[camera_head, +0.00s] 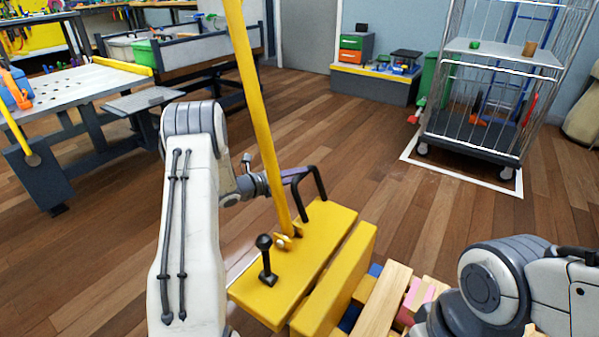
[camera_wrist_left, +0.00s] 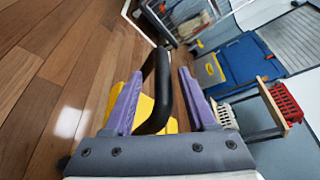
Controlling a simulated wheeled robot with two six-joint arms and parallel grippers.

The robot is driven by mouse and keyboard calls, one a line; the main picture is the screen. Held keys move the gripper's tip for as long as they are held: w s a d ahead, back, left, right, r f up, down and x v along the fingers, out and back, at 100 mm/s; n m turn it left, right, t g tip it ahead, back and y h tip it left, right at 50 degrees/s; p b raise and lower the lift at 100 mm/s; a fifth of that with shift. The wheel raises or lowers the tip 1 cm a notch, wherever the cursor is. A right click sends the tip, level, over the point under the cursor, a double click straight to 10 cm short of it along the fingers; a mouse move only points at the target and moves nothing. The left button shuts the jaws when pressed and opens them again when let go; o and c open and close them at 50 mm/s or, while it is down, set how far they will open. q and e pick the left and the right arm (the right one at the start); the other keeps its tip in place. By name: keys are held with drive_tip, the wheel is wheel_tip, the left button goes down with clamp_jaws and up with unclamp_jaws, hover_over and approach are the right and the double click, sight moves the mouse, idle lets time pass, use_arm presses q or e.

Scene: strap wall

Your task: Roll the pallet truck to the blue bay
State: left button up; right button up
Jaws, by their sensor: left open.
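The yellow pallet truck (camera_head: 290,262) stands in front of me, with a long yellow pole (camera_head: 258,110) rising from it and a black knobbed lever (camera_head: 266,260) on top. A bent black handle (camera_head: 318,182) is at its far side. My left gripper (camera_head: 291,176) is at this handle, partly hidden by the pole. In the left wrist view its purple fingers (camera_wrist_left: 160,75) are open, with the black handle (camera_wrist_left: 157,95) between them and a gap to the right finger. My right arm is at the lower right; its gripper is out of view. I cannot make out a blue floor bay.
Wooden blocks (camera_head: 385,300) lie beside the yellow body. A wire cage trolley (camera_head: 470,140) stands inside a white floor outline (camera_head: 462,180) at the right. A workbench (camera_head: 75,90) is at the left and a low grey cabinet (camera_head: 372,86) at the back. The middle floor is clear.

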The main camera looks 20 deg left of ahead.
use_arm(q)
drive_tip(key=p+v, duration=0.2)
drive_tip(key=v, duration=0.5)
drive_tip(key=shift+s, duration=0.2)
drive_tip(key=shift+a, duration=0.15)
